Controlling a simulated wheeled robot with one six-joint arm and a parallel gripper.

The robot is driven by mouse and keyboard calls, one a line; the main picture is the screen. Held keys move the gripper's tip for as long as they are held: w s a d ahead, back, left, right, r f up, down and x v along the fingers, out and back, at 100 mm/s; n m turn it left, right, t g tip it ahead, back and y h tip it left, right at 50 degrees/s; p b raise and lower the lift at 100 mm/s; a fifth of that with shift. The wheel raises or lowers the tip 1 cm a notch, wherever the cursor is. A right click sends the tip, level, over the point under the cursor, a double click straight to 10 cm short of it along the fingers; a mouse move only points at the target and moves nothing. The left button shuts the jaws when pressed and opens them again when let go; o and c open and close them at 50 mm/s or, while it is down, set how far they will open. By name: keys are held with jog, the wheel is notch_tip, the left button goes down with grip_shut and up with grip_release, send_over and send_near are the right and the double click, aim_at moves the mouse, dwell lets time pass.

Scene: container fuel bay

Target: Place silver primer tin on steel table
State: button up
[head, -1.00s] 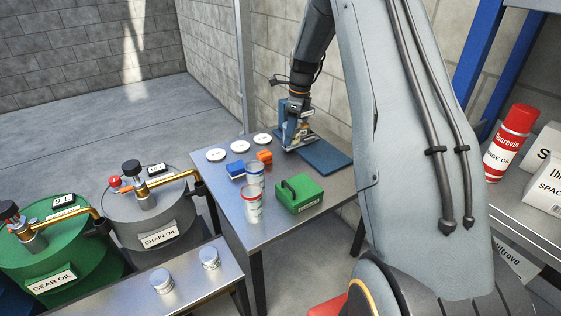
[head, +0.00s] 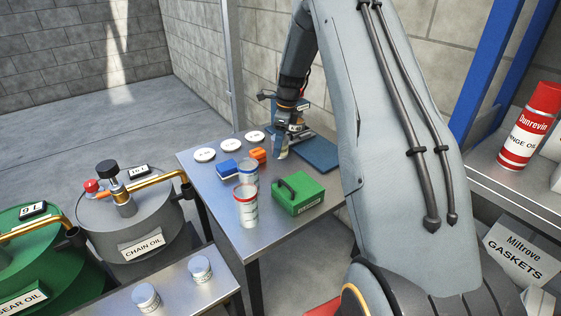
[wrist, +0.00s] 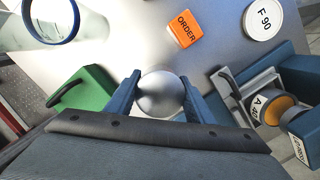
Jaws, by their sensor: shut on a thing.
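The silver primer tin (wrist: 160,92) shows as a round, shiny top between the two blue fingers of my gripper (wrist: 160,98) in the wrist view. My gripper is shut on it. In the head view my gripper (head: 282,152) is low over the back part of the grey steel table (head: 275,238). The tin is hard to make out there, and I cannot tell whether it touches the tabletop. The orange block (head: 259,155) and the blue mat (head: 318,154) lie on either side of my gripper.
White discs (head: 205,155), a blue block (head: 227,170), two jars (head: 246,207) and a green box (head: 299,193) stand on the table. A blue device (wrist: 262,92) is close right of my gripper in the wrist view. A lower bench (head: 178,284) holds two small tins.

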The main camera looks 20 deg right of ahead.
jog(key=shift+f, duration=3.35)
jog(key=shift+f, duration=0.1)
jog(key=o, duration=1.2)
